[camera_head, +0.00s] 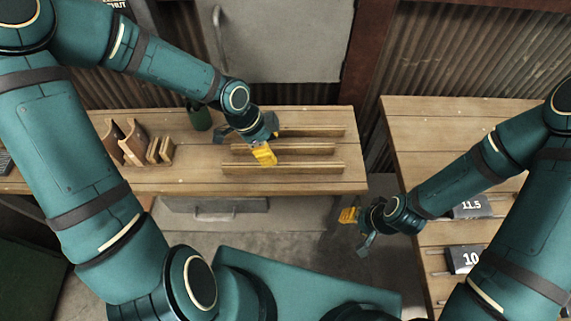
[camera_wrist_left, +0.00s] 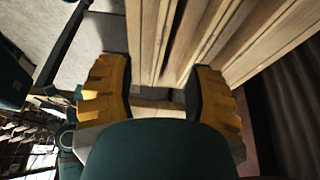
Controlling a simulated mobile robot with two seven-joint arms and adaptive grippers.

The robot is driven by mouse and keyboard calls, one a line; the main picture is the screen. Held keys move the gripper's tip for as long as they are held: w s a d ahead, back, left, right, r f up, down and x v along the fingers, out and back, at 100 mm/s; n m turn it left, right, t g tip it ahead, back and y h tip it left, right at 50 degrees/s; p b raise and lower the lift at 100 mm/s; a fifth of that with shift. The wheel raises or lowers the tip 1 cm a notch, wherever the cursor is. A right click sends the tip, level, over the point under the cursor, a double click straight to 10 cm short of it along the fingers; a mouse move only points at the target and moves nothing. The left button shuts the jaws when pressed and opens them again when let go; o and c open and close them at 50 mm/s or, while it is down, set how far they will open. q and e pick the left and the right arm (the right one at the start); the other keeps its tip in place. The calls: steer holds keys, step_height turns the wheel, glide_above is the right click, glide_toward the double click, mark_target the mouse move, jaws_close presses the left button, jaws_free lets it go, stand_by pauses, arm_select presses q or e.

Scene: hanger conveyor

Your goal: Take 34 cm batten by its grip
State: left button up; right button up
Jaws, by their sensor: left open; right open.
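Wooden battens lie side by side on the left table: a back one (camera_head: 315,131), a middle one (camera_head: 305,149) and a front one (camera_head: 285,168). No length marking is readable, so I cannot tell which is 34 cm. My left gripper (camera_head: 264,154) is open above the middle and front battens, its yellow fingers pointing down. It also shows in the left wrist view (camera_wrist_left: 162,95), with long wooden strips (camera_wrist_left: 148,40) running between and beyond the fingers; contact is unclear. My arm hides part of the battens. My right gripper (camera_head: 356,224) is open and empty over the gap between tables.
The left table (camera_head: 200,182) also bears upright wooden pieces (camera_head: 125,143) and a dark green bottle-like object (camera_head: 199,117). The right table (camera_head: 420,120) holds dark blocks marked 11.5 (camera_head: 472,206) and 10 (camera_head: 462,259). A gap separates the tables.

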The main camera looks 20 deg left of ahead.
mark_target(281, 165)
arm_select(q)
steer(key=b+x, duration=0.2)
steer(key=x, duration=0.4)
steer(key=f+b, duration=0.1)
steer(key=f, duration=0.1)
steer(key=f+b, duration=0.1)
steer(key=f, duration=0.1)
steer(key=shift+w+d+f, duration=0.25)
steer(key=shift+f, duration=0.05)
steer(key=shift+w+d+f, duration=0.1)
steer(key=shift+d+f, duration=0.1)
steer(key=shift+f, duration=0.15)
steer(key=shift+r, duration=0.1)
jaws_close()
